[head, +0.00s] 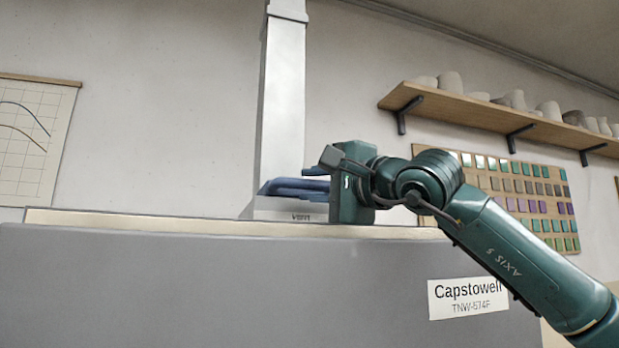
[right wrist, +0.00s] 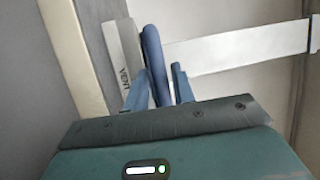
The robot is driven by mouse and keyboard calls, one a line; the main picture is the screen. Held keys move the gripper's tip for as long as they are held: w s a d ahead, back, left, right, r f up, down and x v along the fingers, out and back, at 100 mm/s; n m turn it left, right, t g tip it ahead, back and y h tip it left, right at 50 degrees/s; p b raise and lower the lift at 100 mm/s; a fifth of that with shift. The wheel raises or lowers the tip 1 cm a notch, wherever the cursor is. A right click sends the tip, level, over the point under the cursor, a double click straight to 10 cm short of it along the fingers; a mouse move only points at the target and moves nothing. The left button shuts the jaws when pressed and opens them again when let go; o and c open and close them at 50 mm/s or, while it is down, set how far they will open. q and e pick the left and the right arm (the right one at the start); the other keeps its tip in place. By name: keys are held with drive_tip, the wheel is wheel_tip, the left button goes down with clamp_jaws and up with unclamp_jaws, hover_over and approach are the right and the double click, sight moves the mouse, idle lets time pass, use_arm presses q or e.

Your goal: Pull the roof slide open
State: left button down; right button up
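The roof slide shows as a blue bar-shaped handle (head: 287,187) at a light collar marked VENT (head: 290,213), at the foot of a pale upright duct on the grey cabinet's top. My right gripper (head: 310,180) comes in from the right, level with the handle. In the right wrist view the blue handle (right wrist: 154,60) runs in between the two fingers of my right gripper (right wrist: 158,82). A narrow gap shows between the handle and the right-hand finger; the other finger is very close to it, and I cannot tell if they touch. My left gripper is not in view.
The grey cabinet (head: 200,285) with a cream top edge fills the lower view and carries a Capstowell label (head: 467,298). The tall duct (head: 283,100) rises behind the handle. A wall shelf (head: 480,110) with pots and a glaze sample board (head: 530,200) are at right.

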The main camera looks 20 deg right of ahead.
drive_tip(key=shift+w+a+r, duration=0.1)
drive_tip(key=shift+w+a, duration=0.2)
drive_tip(key=shift+w, duration=0.3)
drive_tip(key=shift+c, duration=0.6)
clamp_jaws()
